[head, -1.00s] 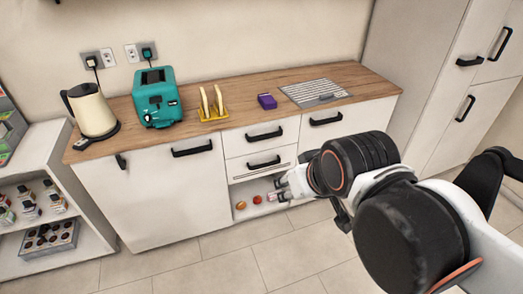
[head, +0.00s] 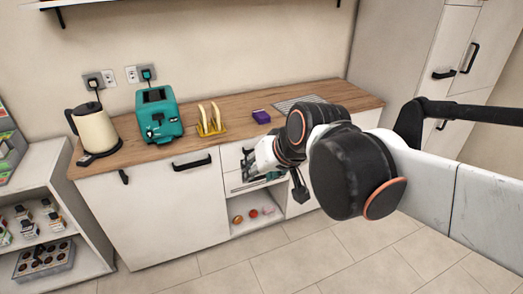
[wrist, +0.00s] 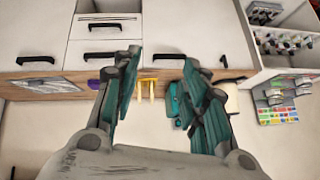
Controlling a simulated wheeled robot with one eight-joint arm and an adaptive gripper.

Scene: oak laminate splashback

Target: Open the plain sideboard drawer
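The sideboard (head: 150,215) is white with a wood top. Its stacked drawers are partly hidden by my arm in the head view. The upper drawer (head: 231,160) and the lower drawer (head: 234,181) look shut. In the wrist view, which appears upside down, the upper drawer's dark handle (wrist: 102,56) and the lower drawer's handle (wrist: 104,25) show left of my fingers. My gripper (wrist: 162,58) is open and empty, its teal-padded fingers spread. In the head view my gripper (head: 262,174) is in front of the drawers. I see no contact with a handle.
A kettle (head: 96,130), teal toaster (head: 158,114), yellow rack (head: 211,120) and purple box (head: 261,117) stand on the worktop. An open shelf (head: 243,228) below the drawers holds small round items. A stocked shelf unit (head: 60,240) is at left. The floor in front is clear.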

